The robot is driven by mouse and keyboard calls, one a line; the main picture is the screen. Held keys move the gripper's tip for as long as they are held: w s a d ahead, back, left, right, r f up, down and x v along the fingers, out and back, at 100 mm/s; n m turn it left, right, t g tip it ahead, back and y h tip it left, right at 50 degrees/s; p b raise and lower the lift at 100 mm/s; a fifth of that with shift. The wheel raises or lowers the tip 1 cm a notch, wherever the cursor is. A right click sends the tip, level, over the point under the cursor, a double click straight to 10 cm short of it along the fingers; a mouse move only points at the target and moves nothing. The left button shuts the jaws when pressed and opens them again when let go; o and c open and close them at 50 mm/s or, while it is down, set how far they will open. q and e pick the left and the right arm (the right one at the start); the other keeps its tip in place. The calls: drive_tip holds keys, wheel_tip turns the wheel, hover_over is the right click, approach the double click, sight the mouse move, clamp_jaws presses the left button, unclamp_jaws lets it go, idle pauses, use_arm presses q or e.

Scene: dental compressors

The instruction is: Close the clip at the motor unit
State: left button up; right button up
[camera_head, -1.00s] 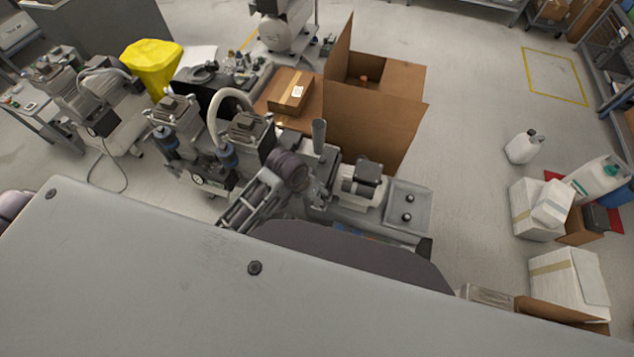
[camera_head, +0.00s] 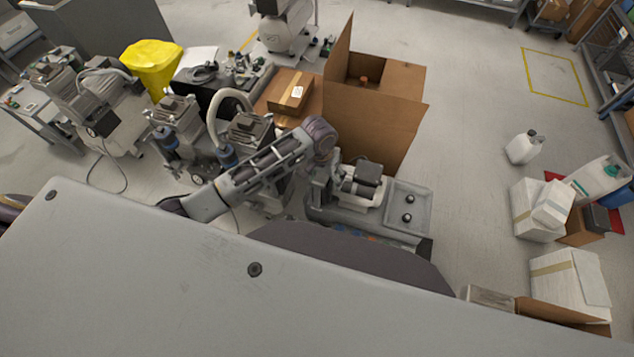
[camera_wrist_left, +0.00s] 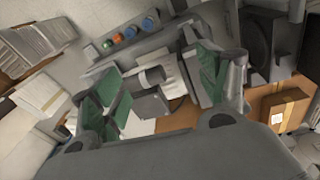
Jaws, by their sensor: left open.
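The motor unit (camera_head: 362,183), a pale body with a dark box on top, stands on a grey bench with a tray at its right end. My left gripper (camera_head: 322,188) points down at the left side of this unit. In the left wrist view my left gripper (camera_wrist_left: 155,85) is open, with green pads on its fingers. Between and beyond the fingers are a white part and a dark grey block of the motor unit (camera_wrist_left: 152,103). I see no contact between pads and unit. The clip is too small or hidden to make out. My right gripper is not in view.
An open cardboard box (camera_head: 375,125) stands just behind the motor unit. A closed carton (camera_head: 290,92) and compressor units with a white hose (camera_head: 228,98) are to the left.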

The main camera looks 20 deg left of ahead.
use_arm(q)
drive_tip(key=n+y, duration=0.1)
drive_tip(key=n, duration=0.1)
hover_over(317, 183)
drive_tip(key=shift+f+g, duration=0.15)
drive_tip(key=shift+g, duration=0.15)
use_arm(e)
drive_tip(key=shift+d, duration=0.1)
use_arm(q)
drive_tip(key=shift+f, duration=0.15)
wheel_tip(317, 183, down, 11)
drive_tip(key=shift+f+b, duration=0.1)
drive_tip(key=shift+b, duration=0.45)
drive_tip(key=shift+f, duration=1.15)
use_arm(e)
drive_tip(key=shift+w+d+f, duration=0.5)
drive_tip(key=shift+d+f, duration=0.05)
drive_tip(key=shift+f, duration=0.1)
